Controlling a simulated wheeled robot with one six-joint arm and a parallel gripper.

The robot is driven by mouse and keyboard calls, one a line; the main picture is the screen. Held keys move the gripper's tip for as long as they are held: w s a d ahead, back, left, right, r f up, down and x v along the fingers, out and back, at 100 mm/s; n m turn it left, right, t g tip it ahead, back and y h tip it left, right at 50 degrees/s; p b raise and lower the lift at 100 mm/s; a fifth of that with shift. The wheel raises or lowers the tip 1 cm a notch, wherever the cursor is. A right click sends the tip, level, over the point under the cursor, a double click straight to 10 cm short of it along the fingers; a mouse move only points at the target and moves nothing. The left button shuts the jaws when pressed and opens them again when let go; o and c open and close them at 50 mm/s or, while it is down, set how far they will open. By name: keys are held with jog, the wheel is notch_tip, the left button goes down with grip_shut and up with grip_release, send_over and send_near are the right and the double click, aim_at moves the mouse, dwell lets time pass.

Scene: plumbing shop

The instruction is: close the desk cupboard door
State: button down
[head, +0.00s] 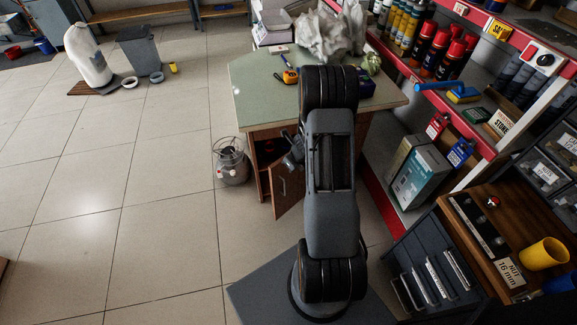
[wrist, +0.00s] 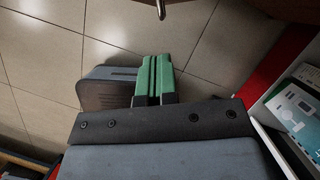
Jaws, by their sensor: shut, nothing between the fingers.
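The green-topped desk (head: 262,92) stands ahead in the head view. Its wooden cupboard door (head: 290,190) is swung open toward me, and part of the dark inside shows to its left. My arm covers the door's right side and part of the desk front. My gripper (head: 292,153) is by the upper part of the door in the head view; whether it touches cannot be told. In the wrist view, my gripper's green fingers (wrist: 156,58) are shut together and empty. A brown edge with a small metallic piece, perhaps the door and its handle, shows at the top.
A wire-handled metal pail (head: 232,165) stands on the floor left of the desk. Red-edged shelves with cans and boxes (head: 420,175) stand close on the right, beside a drawer cabinet (head: 440,265).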

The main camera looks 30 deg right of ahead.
jog(key=p+v, duration=0.2)
jog(key=v, duration=0.3)
jog(key=n+t+b, duration=0.5)
jog(key=n+b, duration=1.3)
jog(key=b, duration=0.5)
send_near(278, 168)
jog(key=shift+y, duration=0.4)
jog(key=x, duration=0.5)
jog(key=shift+d+f, duration=0.4)
jog(key=shift+f, duration=0.2)
jog(key=shift+w+a, duration=0.1)
jog(key=shift+w, duration=0.55)
